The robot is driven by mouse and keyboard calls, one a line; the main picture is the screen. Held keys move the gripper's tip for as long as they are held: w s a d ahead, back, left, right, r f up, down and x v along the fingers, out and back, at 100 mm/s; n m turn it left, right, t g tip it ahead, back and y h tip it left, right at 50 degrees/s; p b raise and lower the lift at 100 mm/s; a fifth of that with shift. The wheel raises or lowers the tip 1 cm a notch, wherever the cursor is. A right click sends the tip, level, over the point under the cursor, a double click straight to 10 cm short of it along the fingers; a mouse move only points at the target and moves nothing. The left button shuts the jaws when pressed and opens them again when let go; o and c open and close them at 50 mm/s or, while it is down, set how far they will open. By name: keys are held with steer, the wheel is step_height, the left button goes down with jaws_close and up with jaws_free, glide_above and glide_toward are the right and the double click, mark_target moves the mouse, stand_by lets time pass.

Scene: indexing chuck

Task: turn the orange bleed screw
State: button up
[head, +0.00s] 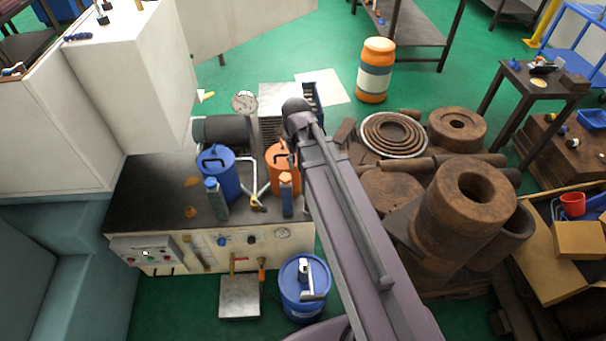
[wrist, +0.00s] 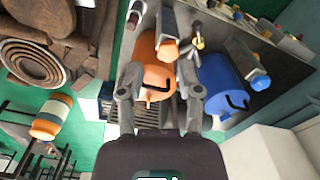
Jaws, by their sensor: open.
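In the wrist view my gripper (wrist: 160,72) is open, with one finger on each side of the orange canister (wrist: 153,72). Nothing is clearly held, and I cannot tell whether the fingers touch the canister. A small orange fitting (wrist: 149,103) sticks out from the canister's near end, between the fingers. An orange cap (wrist: 168,50) tops a grey block beside the canister. I cannot tell for sure which of these is the bleed screw. In the head view the orange canister (head: 278,160) stands on the machine's dark top, partly behind my arm; my fingers are hidden there.
A blue canister (head: 217,172) stands left of the orange one, with a brass fitting (head: 256,203) between them. A pressure gauge (head: 244,102) and grey motor (head: 222,132) are behind. A blue drum (head: 304,285) stands on the floor in front. Rusty cylinders (head: 466,205) crowd the right.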

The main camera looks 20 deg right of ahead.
steer(key=shift+s+f+m, duration=0.1)
steer(key=shift+s+m, duration=0.4)
steer(key=shift+s, duration=0.85)
steer(key=shift+s+m, duration=0.5)
steer(key=shift+s, duration=0.85)
steer(key=r+p, duration=0.1)
glide_above(282, 142)
steer(key=shift+w, duration=0.15)
steer(key=shift+f, duration=0.15)
step_height(282, 142, down, 14)
steer(key=b, duration=1.3)
steer(key=shift+r+b, duration=0.25)
steer(key=shift+b, duration=0.15)
jaws_close()
